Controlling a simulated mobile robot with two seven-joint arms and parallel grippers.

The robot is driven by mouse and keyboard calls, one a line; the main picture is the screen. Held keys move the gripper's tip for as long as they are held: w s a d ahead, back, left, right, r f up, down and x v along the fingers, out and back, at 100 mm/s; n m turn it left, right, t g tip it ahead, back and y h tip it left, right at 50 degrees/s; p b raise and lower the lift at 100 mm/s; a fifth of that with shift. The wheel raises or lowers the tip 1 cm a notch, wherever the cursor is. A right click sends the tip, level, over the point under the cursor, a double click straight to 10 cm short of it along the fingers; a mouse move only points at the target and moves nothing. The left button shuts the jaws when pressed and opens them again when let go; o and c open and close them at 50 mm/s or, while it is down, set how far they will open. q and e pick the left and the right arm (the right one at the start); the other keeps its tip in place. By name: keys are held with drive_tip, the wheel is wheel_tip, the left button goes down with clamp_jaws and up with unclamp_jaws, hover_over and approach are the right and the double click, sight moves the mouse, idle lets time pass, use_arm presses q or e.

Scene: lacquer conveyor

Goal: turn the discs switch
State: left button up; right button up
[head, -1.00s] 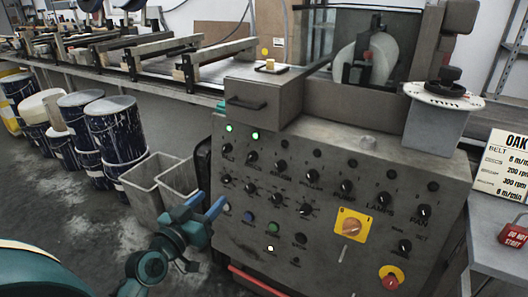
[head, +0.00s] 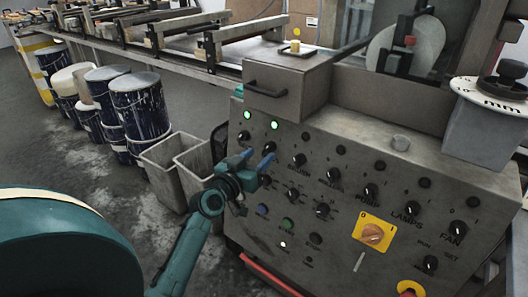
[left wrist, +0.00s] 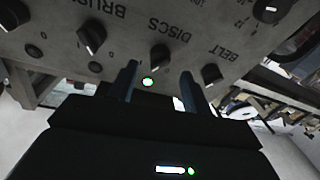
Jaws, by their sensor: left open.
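The discs switch is a black rotary knob (left wrist: 160,57) on the grey control panel, with its DISCS label upside down beside it in the left wrist view. A green light (left wrist: 147,82) glows by it, seen between my fingers. My left gripper (left wrist: 160,84) is open and empty, its blue fingers pointing at the panel around the line of this knob. The fingers do not appear to touch it. In the head view the left gripper (head: 257,157) is in front of the panel's upper left, partly covering the discs area. My right gripper is out of view.
The belt knob (left wrist: 212,74) and brush knob (left wrist: 91,38) sit close on either side. More knobs, a yellow-backed orange switch (head: 373,235) and a drawer box (head: 285,85) are on the console (head: 340,250). Grey bins (head: 172,165) stand left of it.

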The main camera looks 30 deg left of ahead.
sight(266, 150)
use_arm(q)
drive_tip(key=shift+w, duration=1.75)
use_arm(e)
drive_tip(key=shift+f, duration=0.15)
use_arm(q)
drive_tip(key=shift+c, duration=0.6)
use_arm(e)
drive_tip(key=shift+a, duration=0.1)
